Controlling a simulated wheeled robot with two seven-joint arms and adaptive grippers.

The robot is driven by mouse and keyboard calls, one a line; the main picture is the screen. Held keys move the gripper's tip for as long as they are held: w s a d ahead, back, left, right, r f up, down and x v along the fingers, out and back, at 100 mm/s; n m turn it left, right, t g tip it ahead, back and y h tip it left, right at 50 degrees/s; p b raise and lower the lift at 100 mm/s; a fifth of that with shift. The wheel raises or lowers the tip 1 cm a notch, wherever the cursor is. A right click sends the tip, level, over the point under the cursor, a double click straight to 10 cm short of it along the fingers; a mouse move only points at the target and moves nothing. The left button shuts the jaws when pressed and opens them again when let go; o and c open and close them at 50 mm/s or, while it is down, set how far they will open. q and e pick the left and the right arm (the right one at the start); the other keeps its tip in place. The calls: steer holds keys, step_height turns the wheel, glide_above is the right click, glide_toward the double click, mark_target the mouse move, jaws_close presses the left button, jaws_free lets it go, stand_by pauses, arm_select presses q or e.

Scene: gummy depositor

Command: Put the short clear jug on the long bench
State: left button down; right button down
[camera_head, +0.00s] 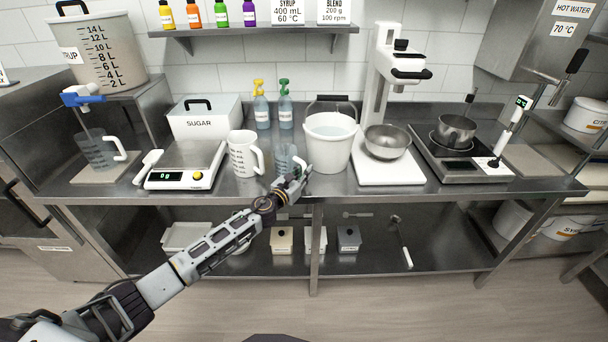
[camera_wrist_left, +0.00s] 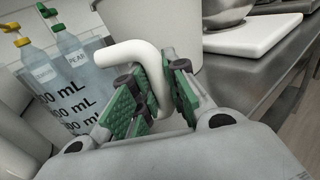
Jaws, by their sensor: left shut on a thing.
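A short clear jug (camera_head: 285,157) with a white handle is at the front middle of the long steel bench (camera_head: 225,185), between the white jug and the white bucket. My left gripper (camera_head: 292,184) is at its handle. In the left wrist view the green-padded fingers (camera_wrist_left: 155,97) are shut on the white handle (camera_wrist_left: 140,50), and the jug's clear wall with mL marks (camera_wrist_left: 62,105) is to the left. The jug looks upright; I cannot tell whether its base touches the bench. My right gripper is out of view.
A white jug (camera_head: 243,155) is close on the left and a white bucket (camera_head: 330,138) close on the right. A scale (camera_head: 186,165) and another clear jug (camera_head: 98,150) are further left. A mixer with a steel bowl (camera_head: 387,141) and a hotplate (camera_head: 460,160) are further right.

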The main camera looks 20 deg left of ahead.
arm_select(q)
steer(key=shift+f, duration=0.1)
steer(key=c, duration=1.4)
jaws_free()
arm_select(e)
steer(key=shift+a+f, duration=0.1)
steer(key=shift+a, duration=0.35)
arm_select(q)
steer(key=shift+v, duration=2.15)
steer(key=shift+b+v, duration=0.5)
steer(key=shift+v, duration=3.35)
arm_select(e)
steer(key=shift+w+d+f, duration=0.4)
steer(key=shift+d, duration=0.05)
